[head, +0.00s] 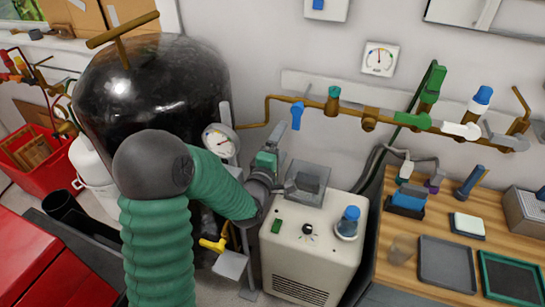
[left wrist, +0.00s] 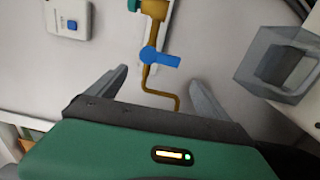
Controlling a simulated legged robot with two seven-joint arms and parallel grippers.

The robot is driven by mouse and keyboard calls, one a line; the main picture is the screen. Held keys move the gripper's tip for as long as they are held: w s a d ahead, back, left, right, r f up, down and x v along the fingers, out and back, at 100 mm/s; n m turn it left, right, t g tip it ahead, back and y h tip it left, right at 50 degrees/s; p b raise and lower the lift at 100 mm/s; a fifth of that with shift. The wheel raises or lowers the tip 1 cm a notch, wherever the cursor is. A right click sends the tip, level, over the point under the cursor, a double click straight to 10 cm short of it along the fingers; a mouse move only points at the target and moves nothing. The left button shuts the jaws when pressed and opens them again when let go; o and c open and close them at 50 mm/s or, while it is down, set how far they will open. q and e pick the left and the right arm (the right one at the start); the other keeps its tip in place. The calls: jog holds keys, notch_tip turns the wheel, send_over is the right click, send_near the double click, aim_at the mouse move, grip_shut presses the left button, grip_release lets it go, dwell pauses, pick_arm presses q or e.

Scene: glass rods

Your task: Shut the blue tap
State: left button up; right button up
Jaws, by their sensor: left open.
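The blue tap (head: 297,115) sits on the brass pipe along the wall, and its lever hangs down, across the pipe. In the left wrist view the blue tap (left wrist: 160,57) lies beyond the fingertips, roughly centred between them. My left gripper (head: 278,145) is below and a little left of the tap in the head view, apart from it. Its two grey fingers (left wrist: 157,76) are spread with nothing between them. My right gripper is not in view.
A green tap (head: 333,100) sits on the pipe just right of the blue one. A clear box (head: 308,182) stands on the beige machine (head: 310,245) close to my gripper. A black tank (head: 150,85) and dial gauge (head: 219,141) are at left. Wall is bare below the pipe.

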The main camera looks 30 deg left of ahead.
pick_arm(q)
jog(key=s+d+f+m+g+h+p, duration=0.1)
jog(key=s+d+f+m+g+p, duration=0.1)
jog(key=s+m, duration=0.5)
jog(key=s+d+f+m+g+h+p, duration=0.1)
jog(key=s+d+f+m+g, duration=0.3)
jog(key=s+d+m+g, duration=0.3)
jog(key=s+d+f+m+g+h+p, duration=0.2)
jog(key=s+d+f+m+g, duration=0.2)
jog(key=s, duration=0.6)
jog(key=d+m+g, duration=0.1)
jog(key=m+g, duration=0.1)
jog(key=shift+s+d+m+p, duration=0.2)
jog(key=shift+s+m+p, duration=0.1)
jog(key=shift+m, duration=0.1)
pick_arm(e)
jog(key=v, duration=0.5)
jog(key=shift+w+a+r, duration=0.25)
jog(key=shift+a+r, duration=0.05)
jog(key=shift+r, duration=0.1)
pick_arm(q)
jog(key=shift+d, duration=0.1)
